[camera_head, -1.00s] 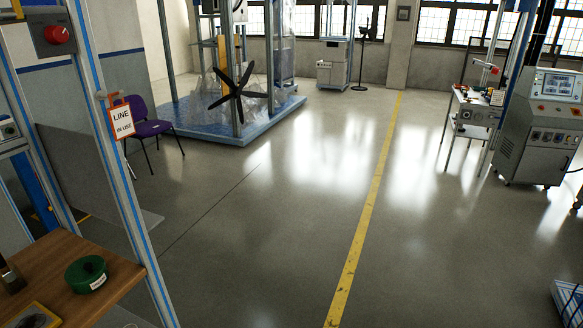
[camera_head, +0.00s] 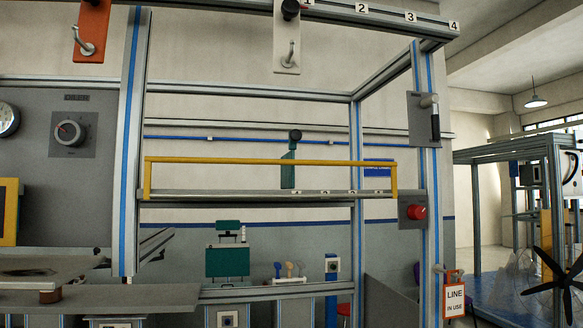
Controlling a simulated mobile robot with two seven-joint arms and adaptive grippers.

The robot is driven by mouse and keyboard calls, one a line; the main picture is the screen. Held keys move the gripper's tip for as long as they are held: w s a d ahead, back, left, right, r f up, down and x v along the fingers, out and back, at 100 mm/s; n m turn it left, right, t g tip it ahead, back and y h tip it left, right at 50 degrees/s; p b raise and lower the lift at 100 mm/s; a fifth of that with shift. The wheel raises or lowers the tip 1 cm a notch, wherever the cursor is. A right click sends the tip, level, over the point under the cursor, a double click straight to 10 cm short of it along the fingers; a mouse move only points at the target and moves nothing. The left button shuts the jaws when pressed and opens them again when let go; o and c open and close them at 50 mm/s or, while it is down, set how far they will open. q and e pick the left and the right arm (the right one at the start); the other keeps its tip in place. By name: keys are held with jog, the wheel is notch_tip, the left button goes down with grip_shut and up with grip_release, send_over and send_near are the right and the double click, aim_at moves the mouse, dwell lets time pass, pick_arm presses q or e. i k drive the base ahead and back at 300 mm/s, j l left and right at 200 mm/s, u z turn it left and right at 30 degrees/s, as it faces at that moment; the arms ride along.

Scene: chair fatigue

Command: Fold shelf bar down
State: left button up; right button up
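The yellow shelf bar (camera_head: 270,161) stands raised along the front of a grey shelf (camera_head: 240,196). Its long rail runs level above the shelf edge, with a short upright at each end. The left upright (camera_head: 147,180) and right upright (camera_head: 394,180) meet the shelf at its ends. Neither of my grippers is in view.
Aluminium frame posts stand at left (camera_head: 129,150) and right (camera_head: 419,140) of the shelf. A red knob (camera_head: 417,212) sits beside the shelf's right end. A "LINE IN USE" tag (camera_head: 454,299) hangs below it. A green device (camera_head: 227,262) stands behind, lower down.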

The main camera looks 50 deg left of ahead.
aim_at(148, 160)
jog(key=u, duration=1.55)
jog(key=k+j+u, duration=0.1)
jog(key=k+j, duration=0.25)
jog(key=i+l, duration=0.35)
